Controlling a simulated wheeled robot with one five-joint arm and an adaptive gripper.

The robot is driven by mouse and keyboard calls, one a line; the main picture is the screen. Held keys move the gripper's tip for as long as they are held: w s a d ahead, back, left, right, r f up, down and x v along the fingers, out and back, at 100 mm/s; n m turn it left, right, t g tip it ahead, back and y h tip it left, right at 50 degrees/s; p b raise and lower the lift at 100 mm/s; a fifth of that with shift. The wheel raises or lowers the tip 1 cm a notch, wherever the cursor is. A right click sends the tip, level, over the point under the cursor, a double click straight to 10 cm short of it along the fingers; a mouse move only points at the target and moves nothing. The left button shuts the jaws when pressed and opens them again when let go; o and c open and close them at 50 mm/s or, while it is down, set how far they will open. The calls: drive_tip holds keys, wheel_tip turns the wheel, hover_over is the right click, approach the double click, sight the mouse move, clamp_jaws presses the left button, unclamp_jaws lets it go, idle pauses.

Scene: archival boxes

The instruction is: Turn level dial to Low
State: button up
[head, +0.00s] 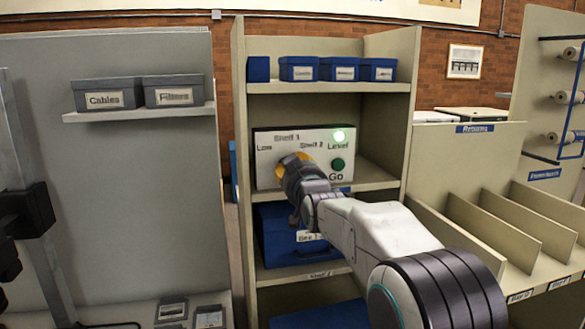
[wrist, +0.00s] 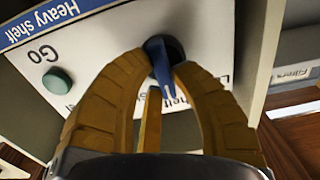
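The white control panel (head: 265,165) sits on a shelf of the beige rack in the head view. It carries the labels Low, Shelf 1, Shelf 2, Level and Go. My gripper (head: 290,163) covers the dial in that view. In the wrist view the panel is upside down, and the dial (wrist: 160,62) shows as a blue bar on a dark round base. The yellow fingers of my gripper (wrist: 163,66) close around the blue bar, one on each side. The bar's lower end is near a Shelf label; its exact setting is hard to read.
Blue boxes (head: 299,68) stand above, and a large blue box (head: 275,240) stands below. Rack side walls flank the panel.

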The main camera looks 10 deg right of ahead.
drive_tip(key=shift+r, duration=0.1)
clamp_jaws()
drive_tip(key=shift+b, duration=0.55)
drive_tip(key=n+b, duration=0.2)
drive_tip(key=n, duration=0.1)
drive_tip(key=n+b, duration=0.2)
drive_tip(key=n, duration=0.1)
drive_tip(key=n+b, duration=0.2)
drive_tip(key=n, duration=0.2)
drive_tip(key=shift+a+r+b, duration=0.1)
drive_tip(key=shift+a+b, duration=0.3)
drive_tip(key=o, duration=0.6)
unclamp_jaws()
drive_tip(key=shift+s, duration=0.15)
